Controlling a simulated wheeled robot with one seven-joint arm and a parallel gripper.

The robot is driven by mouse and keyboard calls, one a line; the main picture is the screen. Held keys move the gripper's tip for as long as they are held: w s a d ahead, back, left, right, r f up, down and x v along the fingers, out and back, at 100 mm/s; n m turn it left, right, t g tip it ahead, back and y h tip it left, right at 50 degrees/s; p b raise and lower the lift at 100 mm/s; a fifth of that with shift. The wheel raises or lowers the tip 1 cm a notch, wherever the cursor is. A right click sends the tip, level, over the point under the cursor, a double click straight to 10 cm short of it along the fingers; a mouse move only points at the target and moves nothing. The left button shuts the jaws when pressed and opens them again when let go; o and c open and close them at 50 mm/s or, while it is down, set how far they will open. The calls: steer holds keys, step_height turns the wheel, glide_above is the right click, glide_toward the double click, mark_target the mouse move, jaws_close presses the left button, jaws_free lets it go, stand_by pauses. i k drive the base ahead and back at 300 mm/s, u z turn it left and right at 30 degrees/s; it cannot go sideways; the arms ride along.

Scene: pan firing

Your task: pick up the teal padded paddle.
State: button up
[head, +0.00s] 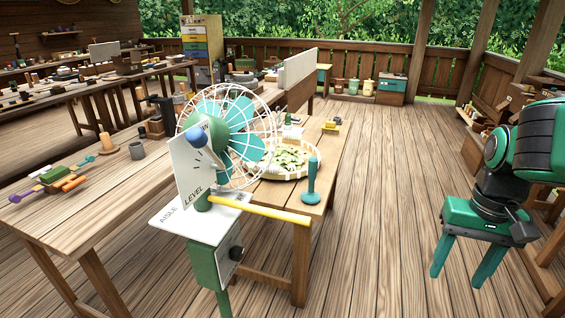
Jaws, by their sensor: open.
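A teal upright piece (312,182) with a slim stem and a wider round foot stands near the right edge of the wooden table (262,196). It looks like the teal padded paddle, but its padding is too small to make out. My gripper (457,280) hangs at the right of the head view, over the open floor. Its two green fingers point down, spread apart, with nothing between them. It is well to the right of the teal piece and apart from it.
A caged fan (228,112) on a stand with a yellow bar (258,209) rises in front of the table, left of the teal piece. A round basket of leaves (286,160) sits just behind. Floor (385,200) between table and gripper is clear.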

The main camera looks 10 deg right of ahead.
mark_target(310, 197)
steer(key=z, duration=0.05)
steer(key=k, duration=0.5)
steer(key=z, duration=0.4)
steer(key=i, duration=1.65)
steer(key=u, duration=0.1)
